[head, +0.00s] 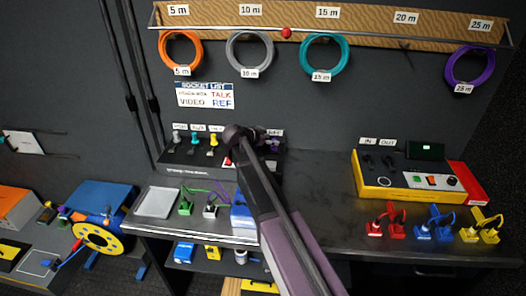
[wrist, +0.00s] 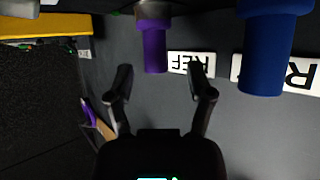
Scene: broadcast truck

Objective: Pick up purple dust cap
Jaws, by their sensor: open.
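The purple dust cap (wrist: 154,45) shows in the wrist view as a short purple cylinder with a greyish upper part, near the top centre. A REF label (wrist: 192,63) lies beside it, upside down in this view. My gripper (wrist: 162,75) is open, its two fingers apart on either side of the cap's lower end in the picture. I see no contact with the cap. In the head view my gripper (head: 262,134) is at the right end of the black socket panel (head: 180,160).
A larger blue cap (wrist: 265,45) stands close to the right in the wrist view. Teal (head: 194,138) and yellow (head: 213,140) caps stand on the panel. A grey tray (head: 156,202) is on the bench. A yellow-red box (head: 400,189) stands right, with clear bench between.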

